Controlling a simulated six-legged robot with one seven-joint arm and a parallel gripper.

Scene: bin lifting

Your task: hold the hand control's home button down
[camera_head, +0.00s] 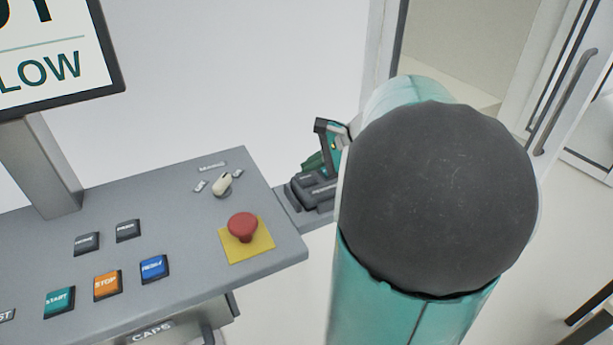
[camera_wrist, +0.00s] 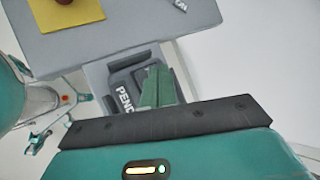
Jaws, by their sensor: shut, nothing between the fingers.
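A dark grey holder (camera_head: 318,194) sits on a small shelf at the console's right end. In the wrist view the holder (camera_wrist: 124,100) bears white lettering that starts "PEND". I cannot tell the hand control apart from the holder's dark parts, and no home button shows on it. My gripper (camera_head: 316,162) is over the holder, partly hidden by my arm in the head view. In the wrist view its green fingers (camera_wrist: 158,88) are together, with nothing between them. They cover part of the holder, and I cannot tell whether they touch anything.
The grey console (camera_head: 190,215) carries a red mushroom button (camera_head: 243,227) on a yellow plate, a selector knob (camera_head: 222,184), and START (camera_head: 59,301), STOP (camera_head: 107,286) and blue (camera_head: 154,268) buttons. A screen (camera_head: 55,50) stands at the left. A glass-fronted cabinet (camera_head: 545,80) stands behind at right.

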